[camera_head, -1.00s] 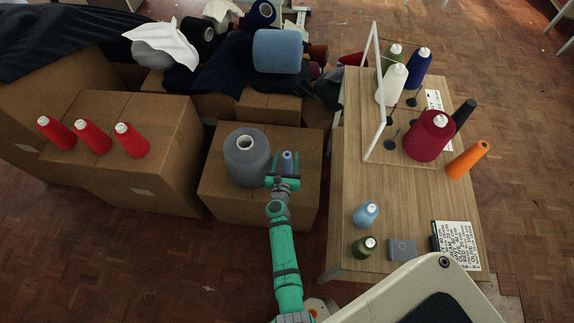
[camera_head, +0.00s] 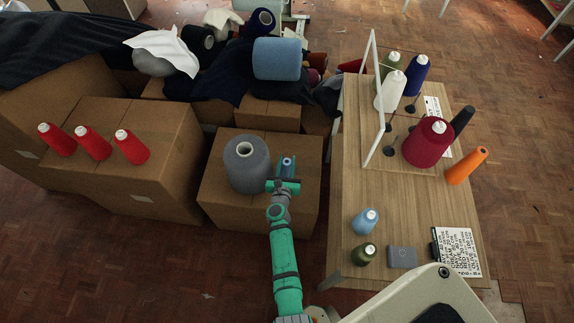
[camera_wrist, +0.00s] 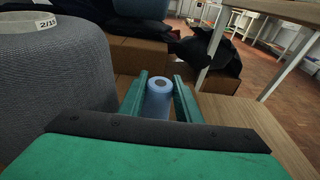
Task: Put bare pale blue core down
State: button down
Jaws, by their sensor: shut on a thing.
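The bare pale blue core (camera_head: 287,164) is a slim upright tube. In the wrist view the core (camera_wrist: 158,98) stands between the two green fingers of my gripper (camera_wrist: 160,100). My gripper (camera_head: 285,180) is shut on it, beside the large grey cone (camera_head: 246,163) and over the cardboard box (camera_head: 262,217). The core's lower end is hidden by my gripper, so I cannot tell whether it touches the box top.
The grey cone (camera_wrist: 55,80) stands close on the left in the wrist view. The wooden table (camera_head: 400,222) with several thread cones is to the right. Three red cones (camera_head: 92,142) stand on another box. Dark cloth and cones pile up behind.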

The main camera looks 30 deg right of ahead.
jog(key=shift+r, duration=0.15)
jog(key=shift+r, duration=1.2)
jog(key=shift+a+r, duration=0.1)
jog(key=shift+r, duration=0.2)
jog(key=s+a+r, duration=0.6)
jog(key=s+r, duration=0.3)
jog(key=s, duration=0.3)
jog(key=shift+s+r, duration=0.2)
jog(key=shift+r, duration=0.1)
